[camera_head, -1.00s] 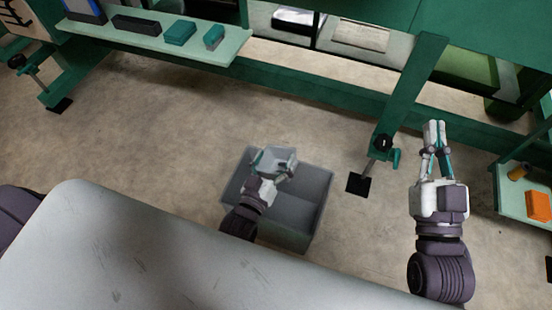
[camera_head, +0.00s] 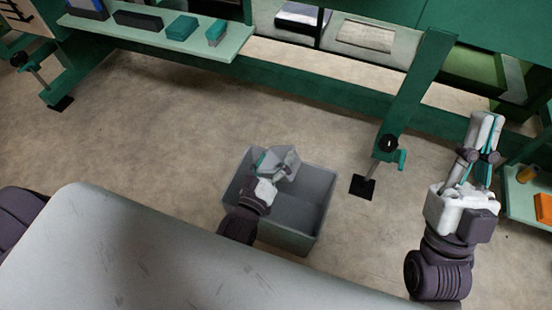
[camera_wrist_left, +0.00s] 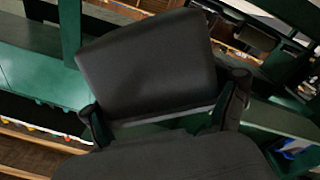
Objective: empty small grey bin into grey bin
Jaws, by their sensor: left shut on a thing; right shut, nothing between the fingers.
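The large grey bin (camera_head: 310,200) stands on the floor in the middle of the head view. My left gripper (camera_head: 272,170) is over its upper left part and shut on the small grey bin (camera_head: 285,163). The small bin looks tilted, and I cannot see inside it. In the left wrist view the small bin is a dark, flat-faced shape (camera_wrist_left: 150,65) between the fingers. Nothing is visible in the large bin's open part. My right gripper (camera_head: 487,135) is shut and empty, well to the right of the large bin.
A green bench frame with a leg and foot (camera_head: 362,186) stands right of the large bin. A shelf (camera_head: 150,37) at the upper left holds teal and dark boxes. An orange box (camera_head: 543,208) sits on a shelf at the right edge. Floor left of the bin is clear.

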